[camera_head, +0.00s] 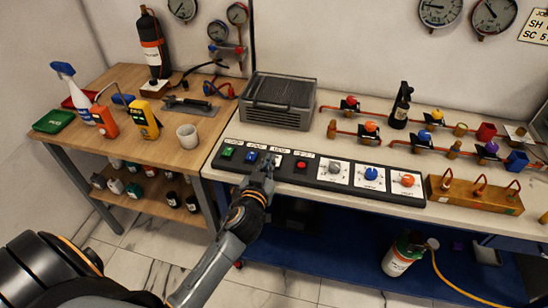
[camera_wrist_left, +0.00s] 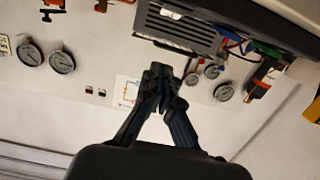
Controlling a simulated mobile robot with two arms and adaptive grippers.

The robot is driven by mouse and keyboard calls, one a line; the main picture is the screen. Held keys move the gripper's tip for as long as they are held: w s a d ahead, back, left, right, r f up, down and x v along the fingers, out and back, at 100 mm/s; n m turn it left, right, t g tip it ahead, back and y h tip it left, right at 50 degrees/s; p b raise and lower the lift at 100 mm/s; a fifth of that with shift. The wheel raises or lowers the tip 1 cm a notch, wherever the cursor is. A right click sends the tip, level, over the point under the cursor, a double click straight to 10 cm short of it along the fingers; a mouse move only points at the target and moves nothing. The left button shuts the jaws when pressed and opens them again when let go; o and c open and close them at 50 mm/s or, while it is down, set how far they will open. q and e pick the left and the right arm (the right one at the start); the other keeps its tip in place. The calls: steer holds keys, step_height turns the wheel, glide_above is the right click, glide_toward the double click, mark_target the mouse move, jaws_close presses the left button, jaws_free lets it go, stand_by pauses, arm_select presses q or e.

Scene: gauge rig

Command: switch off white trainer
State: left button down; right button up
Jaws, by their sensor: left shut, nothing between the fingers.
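The dark trainer panel (camera_head: 320,183) lies along the front edge of the light bench. It carries a green switch (camera_head: 227,152), a blue switch (camera_head: 251,156), a white switch (camera_head: 277,160), a red button (camera_head: 301,165) and several knobs. My left gripper (camera_head: 265,166) is shut and empty, with its tips at the white switch and covering part of it. I cannot tell whether the tips touch the switch or which way it is set. In the left wrist view the closed fingers (camera_wrist_left: 159,78) show, but the panel does not. My right gripper is not in view.
A grey vented box (camera_head: 281,101) stands behind the panel. A wooden table (camera_head: 176,150) with a spray bottle, meters and a cup (camera_head: 188,137) is to the left.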

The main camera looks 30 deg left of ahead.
arm_select(q)
steer(key=x, duration=0.6)
steer(key=shift+r+p, duration=0.1)
steer(key=shift+p, duration=0.25)
step_height(320, 180, down, 3)
steer(key=shift+s+f+b, duration=0.1)
steer(key=shift+b, duration=0.45)
steer(key=shift+f, duration=0.5)
